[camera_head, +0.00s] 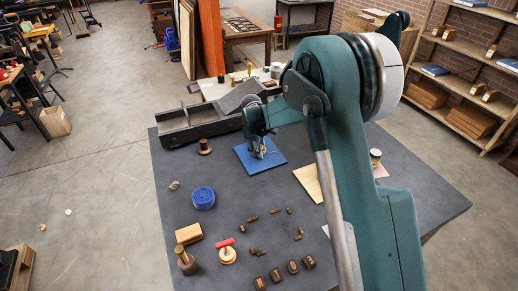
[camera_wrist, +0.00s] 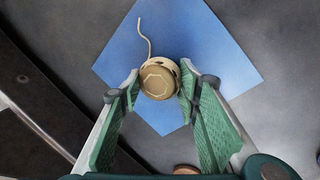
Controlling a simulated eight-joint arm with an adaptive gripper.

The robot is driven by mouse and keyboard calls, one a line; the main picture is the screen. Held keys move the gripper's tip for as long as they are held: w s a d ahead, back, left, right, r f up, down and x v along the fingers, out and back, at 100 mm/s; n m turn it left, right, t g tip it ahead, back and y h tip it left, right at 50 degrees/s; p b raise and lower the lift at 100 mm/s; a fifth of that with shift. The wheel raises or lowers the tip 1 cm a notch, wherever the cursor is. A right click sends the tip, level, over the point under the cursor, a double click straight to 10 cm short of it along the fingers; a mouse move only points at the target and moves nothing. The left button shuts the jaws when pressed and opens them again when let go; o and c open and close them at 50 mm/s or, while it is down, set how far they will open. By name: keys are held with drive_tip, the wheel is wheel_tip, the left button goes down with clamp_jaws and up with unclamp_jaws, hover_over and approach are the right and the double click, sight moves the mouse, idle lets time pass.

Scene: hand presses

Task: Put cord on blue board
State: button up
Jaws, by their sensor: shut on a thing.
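The cord (camera_wrist: 157,80) is a tan, round spool-like thing with a pale loose end curling away in the wrist view. My gripper (camera_wrist: 161,86) is shut on it, one green finger on each side. The blue board (camera_wrist: 207,48) lies flat beneath and shows around the cord. In the head view my gripper (camera_head: 259,150) is low over the blue board (camera_head: 247,167), near its middle. My gripper mostly hides the cord there. I cannot tell whether the cord touches the board.
A long black press (camera_head: 190,128) stands behind the board. A blue round tin (camera_head: 203,197) and a brown knob-like piece (camera_head: 204,147) are to the left. A light wooden board (camera_head: 308,182) lies to the right.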

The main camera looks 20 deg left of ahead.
drive_tip(key=shift+f, duration=0.1)
drive_tip(key=o, duration=0.9)
drive_tip(key=v, duration=1.2)
idle(0.5)
drive_tip(key=shift+r, duration=0.25)
